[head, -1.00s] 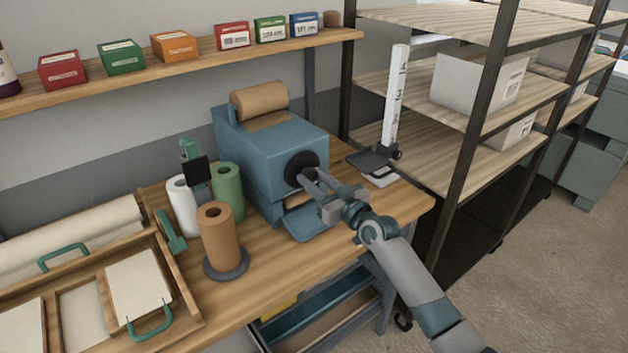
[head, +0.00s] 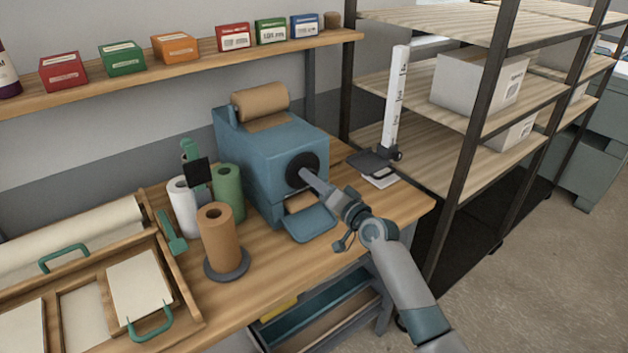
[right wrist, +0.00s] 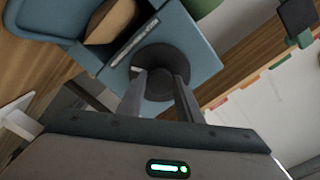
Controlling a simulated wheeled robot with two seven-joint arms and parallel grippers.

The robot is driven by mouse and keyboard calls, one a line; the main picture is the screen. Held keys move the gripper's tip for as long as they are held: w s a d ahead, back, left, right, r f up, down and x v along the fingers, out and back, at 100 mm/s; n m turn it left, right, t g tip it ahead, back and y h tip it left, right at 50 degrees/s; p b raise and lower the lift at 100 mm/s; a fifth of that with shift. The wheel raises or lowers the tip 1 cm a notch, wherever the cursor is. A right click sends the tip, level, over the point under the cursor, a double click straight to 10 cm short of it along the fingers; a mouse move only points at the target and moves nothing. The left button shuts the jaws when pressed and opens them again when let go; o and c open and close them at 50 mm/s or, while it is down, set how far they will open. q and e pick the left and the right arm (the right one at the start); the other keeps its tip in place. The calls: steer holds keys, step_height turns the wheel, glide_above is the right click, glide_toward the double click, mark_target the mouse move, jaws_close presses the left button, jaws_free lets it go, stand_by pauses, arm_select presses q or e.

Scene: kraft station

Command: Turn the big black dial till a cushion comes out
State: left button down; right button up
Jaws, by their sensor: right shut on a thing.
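The big black dial (head: 301,169) is on the front face of the blue machine (head: 258,155) on the wooden bench. My right gripper (head: 308,176) is shut on the dial's middle; its fingers reach in from the lower right. The right wrist view also shows the dial (right wrist: 160,72), with the two fingers on either side of its raised centre. A brown paper cushion (head: 299,203) shows in the outlet under the dial, above the blue tray (head: 309,223). It also shows in the right wrist view (right wrist: 112,20). My left gripper is not in view.
A brown roll (head: 260,101) lies on top of the machine. Brown, white and green upright rolls (head: 217,240) stand to its left. A black-based measuring stand (head: 394,110) is to the right, beside the shelving rack. The bench front right of the tray is clear.

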steer(key=m+p, duration=0.3)
steer(key=m, duration=0.6)
steer(key=shift+m, duration=0.4)
steer(key=o, duration=1)
steer(key=shift+o, duration=0.2)
steer(key=shift+s+d, duration=0.1)
steer(key=b+v, duration=0.3)
steer(key=v, duration=1.4)
steer(key=shift+b, duration=0.3)
steer(key=shift+s, duration=0.15)
